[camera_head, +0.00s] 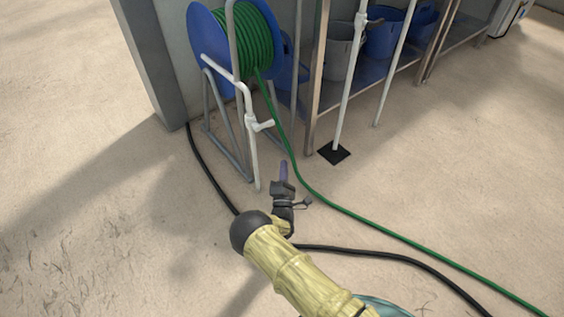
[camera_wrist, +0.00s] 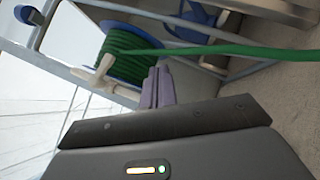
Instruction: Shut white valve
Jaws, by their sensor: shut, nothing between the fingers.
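A white tap-like fitting (camera_head: 260,124) juts from an upright white pipe (camera_head: 252,158) in front of the hose reel; I take it as the white valve. In the wrist view a cream T-shaped fitting (camera_wrist: 98,76) shows left of my fingertips, in front of the reel. A second white pipe (camera_head: 345,105) has a fitting (camera_head: 364,19) near the top of the head view. My gripper (camera_head: 283,168) is shut and empty, with purple fingers pointing up the picture. It appears below and right of the tap-like fitting, apart from it. The fingers also show in the wrist view (camera_wrist: 157,86).
The blue reel (camera_head: 206,38) holds green hose (camera_head: 350,216), which runs down and across the floor. A black hose (camera_head: 382,255) also lies there. A bench (camera_head: 318,110) with a grey bucket (camera_head: 340,55) and blue tubs stands at right. The left floor is clear.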

